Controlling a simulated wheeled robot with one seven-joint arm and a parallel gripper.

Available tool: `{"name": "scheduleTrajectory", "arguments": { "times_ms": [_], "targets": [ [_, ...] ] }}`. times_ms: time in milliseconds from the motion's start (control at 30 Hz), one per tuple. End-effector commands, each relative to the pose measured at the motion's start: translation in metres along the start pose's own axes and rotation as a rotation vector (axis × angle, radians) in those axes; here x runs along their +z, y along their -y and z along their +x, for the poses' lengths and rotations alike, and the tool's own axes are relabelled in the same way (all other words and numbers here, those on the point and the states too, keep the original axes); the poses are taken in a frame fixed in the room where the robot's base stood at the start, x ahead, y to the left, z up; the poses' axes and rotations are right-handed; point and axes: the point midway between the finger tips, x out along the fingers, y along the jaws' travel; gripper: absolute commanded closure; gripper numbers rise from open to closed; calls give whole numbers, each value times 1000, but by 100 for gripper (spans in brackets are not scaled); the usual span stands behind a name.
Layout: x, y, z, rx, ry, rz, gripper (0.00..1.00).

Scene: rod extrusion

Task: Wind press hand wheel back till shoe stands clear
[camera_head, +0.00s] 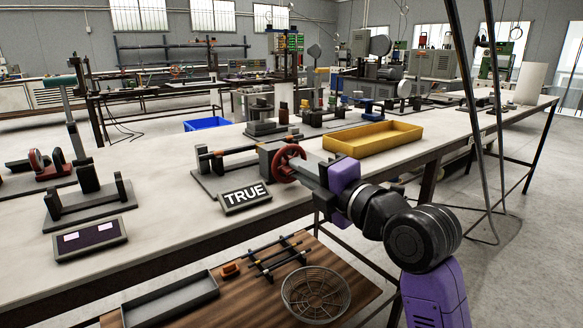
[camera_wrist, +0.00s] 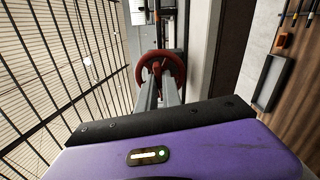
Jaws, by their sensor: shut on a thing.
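The red hand wheel (camera_head: 279,168) sits at the right end of the small press (camera_head: 233,160) on the near bench. My gripper (camera_head: 301,167) reaches it from the right, and its purple body is level with the wheel. In the wrist view the wheel (camera_wrist: 181,72) stands straight ahead, and the two grey fingers of my gripper (camera_wrist: 159,82) meet at its middle, shut on it. The wheel's hub is partly hidden by the fingers. A rod runs left from the wheel's block across the press. The shoe is too small to make out, and its gap cannot be told.
A plate reading TRUE (camera_head: 245,196) stands before the press. A yellow tray (camera_head: 373,139) lies behind my gripper to the right. Dark fixtures (camera_head: 90,200) stand to the left. A lower wooden table holds a wire basket (camera_head: 316,294) and a grey tray (camera_head: 171,301).

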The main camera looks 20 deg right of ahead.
Motion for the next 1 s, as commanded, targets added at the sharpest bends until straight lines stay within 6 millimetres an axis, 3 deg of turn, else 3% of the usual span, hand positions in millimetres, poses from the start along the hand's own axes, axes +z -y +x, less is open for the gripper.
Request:
{"name": "scheduleTrajectory", "arguments": {
  "times_ms": [500,1000],
  "targets": [
    [0,1,0,1,0,-156,100],
    [0,1,0,0,0,-191,100]
  ]
}}
